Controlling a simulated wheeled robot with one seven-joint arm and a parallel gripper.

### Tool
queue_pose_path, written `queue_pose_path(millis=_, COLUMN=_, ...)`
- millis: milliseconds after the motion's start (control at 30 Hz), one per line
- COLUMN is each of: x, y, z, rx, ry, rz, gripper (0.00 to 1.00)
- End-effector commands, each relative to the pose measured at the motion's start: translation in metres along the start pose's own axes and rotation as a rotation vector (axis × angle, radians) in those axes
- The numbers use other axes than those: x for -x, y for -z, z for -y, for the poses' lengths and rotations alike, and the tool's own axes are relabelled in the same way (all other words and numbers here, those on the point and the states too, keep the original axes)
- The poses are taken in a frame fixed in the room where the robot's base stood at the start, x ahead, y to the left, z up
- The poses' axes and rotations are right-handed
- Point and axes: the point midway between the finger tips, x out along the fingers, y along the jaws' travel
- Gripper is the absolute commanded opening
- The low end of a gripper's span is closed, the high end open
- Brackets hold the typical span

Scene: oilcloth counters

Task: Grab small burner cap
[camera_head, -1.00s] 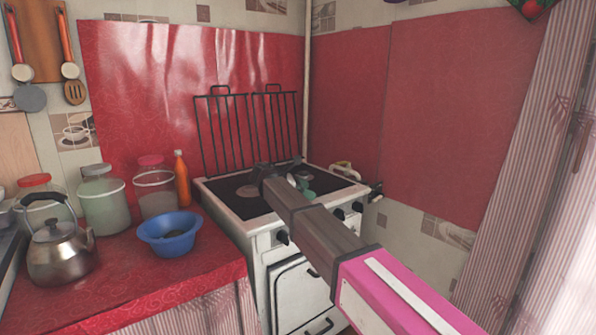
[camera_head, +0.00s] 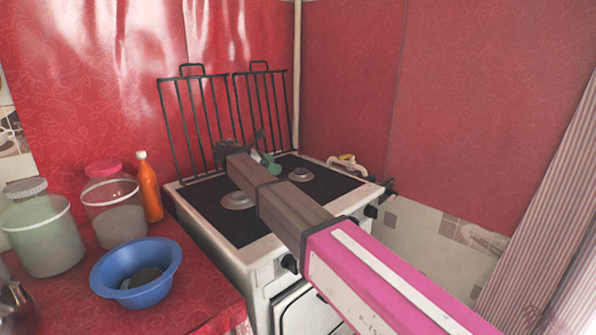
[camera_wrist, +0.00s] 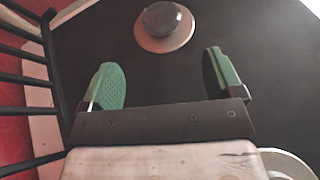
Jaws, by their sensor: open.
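In the wrist view, a small round dark burner cap (camera_wrist: 168,19) sits on a pale round burner base on the black stove top, near the top edge of the picture. My gripper (camera_wrist: 164,80) is open and empty, with green pads spread wide. The cap lies beyond the fingertips, roughly between their lines, and is not touched. In the head view my gripper (camera_head: 262,160) is over the back part of the stove (camera_head: 215,247), partly hidden by my arm. Two burners show there, one left (camera_head: 238,201) and one right (camera_head: 301,174); I cannot tell which matches the wrist view.
A black wire grate (camera_head: 200,125) stands upright along the stove's back, close to my gripper's left in the wrist view. A blue bowl (camera_head: 108,280), jars and an orange bottle (camera_head: 149,190) stand on the red counter at left. A red wall is behind.

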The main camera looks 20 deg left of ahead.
Motion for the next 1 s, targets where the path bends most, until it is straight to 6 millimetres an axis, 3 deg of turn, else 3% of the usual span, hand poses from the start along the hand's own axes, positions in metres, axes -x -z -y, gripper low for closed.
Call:
queue_pose_path(millis=300, x=-0.044, y=0.0, z=0.001, rx=0.0, ry=0.001, rz=0.0, gripper=0.86)
queue_pose_path(millis=567, x=-0.061, y=-0.001, z=0.001, rx=0.0, ry=0.001, rz=0.0, gripper=0.86)
queue_pose_path(millis=833, x=-0.098, y=-0.003, z=0.002, rx=0.0, ry=0.001, rz=0.0, gripper=0.86)
queue_pose_path(millis=1000, x=-0.103, y=-0.003, z=0.001, rx=0.0, ry=0.0, rz=-0.001, gripper=0.86)
